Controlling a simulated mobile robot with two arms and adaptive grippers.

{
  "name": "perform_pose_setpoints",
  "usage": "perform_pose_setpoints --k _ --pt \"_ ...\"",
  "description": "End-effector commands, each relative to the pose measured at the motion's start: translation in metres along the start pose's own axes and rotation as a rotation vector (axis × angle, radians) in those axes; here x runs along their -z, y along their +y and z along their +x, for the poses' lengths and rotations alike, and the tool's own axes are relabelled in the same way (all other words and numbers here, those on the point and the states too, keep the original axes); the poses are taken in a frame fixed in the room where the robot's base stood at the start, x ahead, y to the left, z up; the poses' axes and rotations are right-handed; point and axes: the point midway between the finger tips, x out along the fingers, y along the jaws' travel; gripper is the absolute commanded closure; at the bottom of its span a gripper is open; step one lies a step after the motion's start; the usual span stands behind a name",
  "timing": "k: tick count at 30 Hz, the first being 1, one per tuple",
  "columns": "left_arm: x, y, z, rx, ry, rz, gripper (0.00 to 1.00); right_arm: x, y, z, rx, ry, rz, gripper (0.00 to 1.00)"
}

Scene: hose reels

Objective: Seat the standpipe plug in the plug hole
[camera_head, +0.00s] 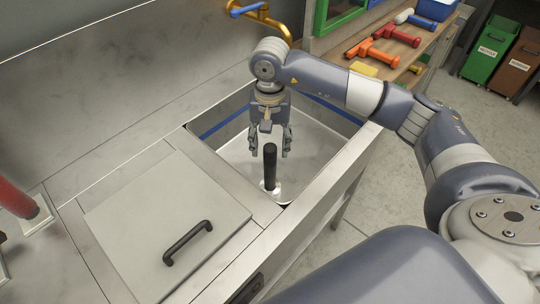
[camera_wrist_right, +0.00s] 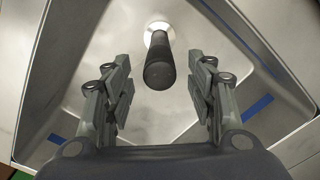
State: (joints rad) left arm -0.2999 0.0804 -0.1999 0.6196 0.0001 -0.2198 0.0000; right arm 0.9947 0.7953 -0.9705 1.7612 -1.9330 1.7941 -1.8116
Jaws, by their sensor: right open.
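The standpipe plug (camera_head: 270,165) is a black upright tube with a pale base (camera_head: 272,187), standing at the bottom of the steel sink basin (camera_head: 318,140). In the right wrist view the plug (camera_wrist_right: 159,62) rises toward the camera from its white base (camera_wrist_right: 158,28). My left gripper is not in view.
A steel lid with a black handle (camera_head: 187,242) covers the counter left of the basin. A brass tap (camera_head: 262,14) with a blue lever stands behind. A wooden shelf (camera_head: 395,55) with red and orange tools is at the back right. Green and brown bins (camera_head: 490,50) stand beyond.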

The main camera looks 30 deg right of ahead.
Motion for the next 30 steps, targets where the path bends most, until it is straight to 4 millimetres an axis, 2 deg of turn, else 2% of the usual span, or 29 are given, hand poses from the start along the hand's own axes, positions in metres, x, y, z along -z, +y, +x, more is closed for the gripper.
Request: perform_pose_setpoints --k 3,7,24,26,30 --pt "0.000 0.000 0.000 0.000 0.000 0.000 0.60 0.000 0.000 -0.018 0.001 0.002 -0.001 0.49" --pt "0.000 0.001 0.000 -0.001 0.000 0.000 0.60 0.000 0.000 -0.027 -0.001 0.001 -0.001 0.49" --pt "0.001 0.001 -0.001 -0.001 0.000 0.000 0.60 0.000 0.000 -0.030 -0.001 0.000 0.000 0.49" --pt "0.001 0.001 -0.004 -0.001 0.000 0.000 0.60 0.000 0.000 -0.034 0.000 0.000 0.000 0.49" --pt "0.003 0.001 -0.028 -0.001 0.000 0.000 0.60 0.000 0.000 -0.057 0.000 0.000 0.000 0.49"
